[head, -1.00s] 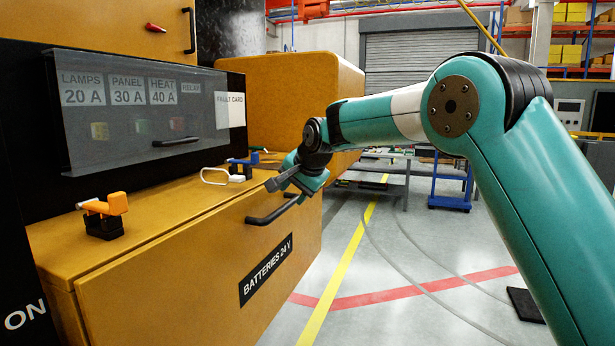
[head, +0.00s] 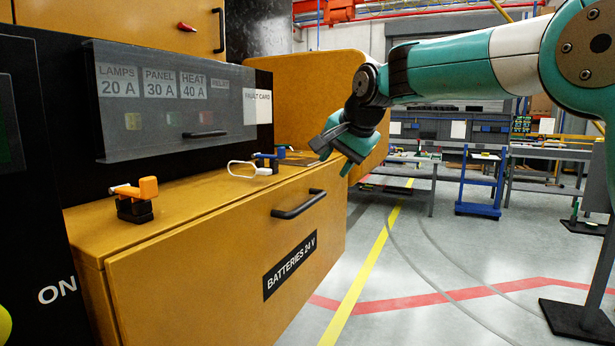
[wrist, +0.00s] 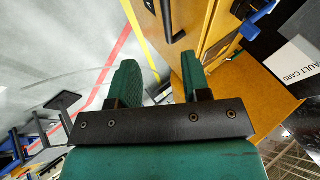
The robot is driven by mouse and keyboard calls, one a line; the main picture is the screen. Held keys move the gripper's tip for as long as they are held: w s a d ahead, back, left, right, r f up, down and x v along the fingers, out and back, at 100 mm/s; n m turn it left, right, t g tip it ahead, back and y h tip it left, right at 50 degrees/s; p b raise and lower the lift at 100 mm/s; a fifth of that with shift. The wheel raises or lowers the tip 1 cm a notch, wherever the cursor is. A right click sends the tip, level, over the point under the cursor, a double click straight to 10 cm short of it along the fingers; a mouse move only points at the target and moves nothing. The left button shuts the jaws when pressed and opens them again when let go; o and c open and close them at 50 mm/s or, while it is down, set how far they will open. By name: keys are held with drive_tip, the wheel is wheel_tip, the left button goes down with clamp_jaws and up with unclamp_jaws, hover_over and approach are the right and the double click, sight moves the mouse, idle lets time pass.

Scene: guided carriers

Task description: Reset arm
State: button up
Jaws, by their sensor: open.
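My gripper (head: 345,150) is at the end of my raised teal arm, in front of the right end of the yellow cabinet and above the level of its ledge. In the wrist view my gripper (wrist: 160,80) shows two green fingers spread apart with nothing between them. It is open, empty and clear of the cabinet's drawer handle (head: 298,204). The yellow battery drawer (head: 200,262) appears closed.
An orange-handled switch (head: 135,198), a white loop (head: 240,168) and a blue-handled switch (head: 270,160) are on the ledge. A clear cover (head: 170,148) with a fault card (head: 257,106) is above. Open floor (head: 420,250) lies right, with benches and a blue cart (head: 480,185) behind.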

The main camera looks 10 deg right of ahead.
drive_tip(key=s+a+f+n+g, duration=0.1)
drive_tip(key=s+f+n, duration=0.4)
drive_tip(key=s, duration=0.8)
drive_tip(key=s+a+f+n+g+y, duration=0.1)
drive_tip(key=s+f+n, duration=0.4)
drive_tip(key=s, duration=0.8)
drive_tip(key=s+a+f+n+g, duration=0.2)
drive_tip(key=s+f+n+g, duration=0.3)
drive_tip(key=s, duration=0.7)
drive_tip(key=shift+s+a+f+n+y, duration=0.3)
drive_tip(key=shift+s+f+y, duration=0.1)
drive_tip(key=shift+f, duration=0.05)
